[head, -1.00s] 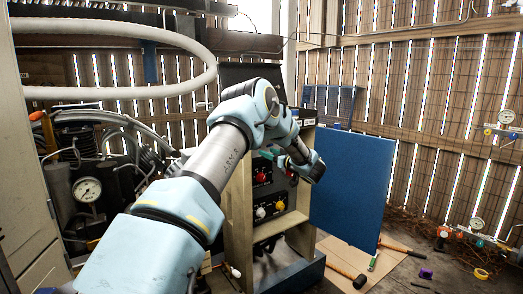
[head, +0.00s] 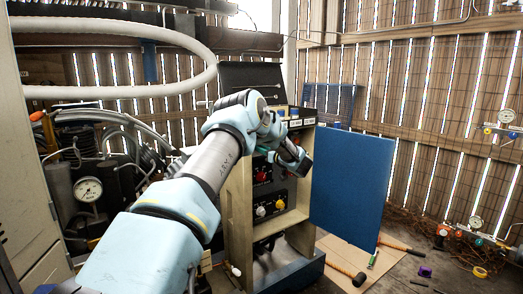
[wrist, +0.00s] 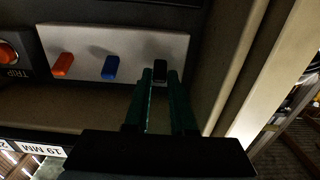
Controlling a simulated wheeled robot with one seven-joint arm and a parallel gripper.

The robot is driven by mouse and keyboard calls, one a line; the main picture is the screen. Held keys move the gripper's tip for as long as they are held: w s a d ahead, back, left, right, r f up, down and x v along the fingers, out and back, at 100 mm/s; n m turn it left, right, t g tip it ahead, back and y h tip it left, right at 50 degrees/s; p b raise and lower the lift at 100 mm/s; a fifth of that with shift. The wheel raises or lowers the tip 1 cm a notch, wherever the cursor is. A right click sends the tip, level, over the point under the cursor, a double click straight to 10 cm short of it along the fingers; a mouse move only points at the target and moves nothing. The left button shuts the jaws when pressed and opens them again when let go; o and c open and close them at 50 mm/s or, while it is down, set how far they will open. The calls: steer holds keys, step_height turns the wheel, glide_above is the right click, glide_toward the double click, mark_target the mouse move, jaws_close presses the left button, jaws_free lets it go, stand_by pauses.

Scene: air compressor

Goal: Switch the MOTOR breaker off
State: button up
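In the wrist view a pale panel (wrist: 120,42) carries an orange switch (wrist: 63,65), a blue switch (wrist: 110,67) and a black switch (wrist: 160,71). No MOTOR label is readable, so I cannot tell which switch is the MOTOR breaker. My gripper (wrist: 160,76) has two dark green fingers with a narrow gap between them. Their tips are at the black switch, which shows in the gap; I cannot tell whether they touch it. In the head view my arm hides the switches and most of the gripper.
A red-orange button (wrist: 8,52) marked TRIP is left of the panel. A beige cabinet wall (wrist: 262,70) stands close on the right. In the head view, lower knobs (head: 261,211) show on the cabinet, and a blue door panel (head: 352,185) stands open to its right.

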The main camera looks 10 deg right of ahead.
jaws_close()
steer(key=shift+f, duration=0.1)
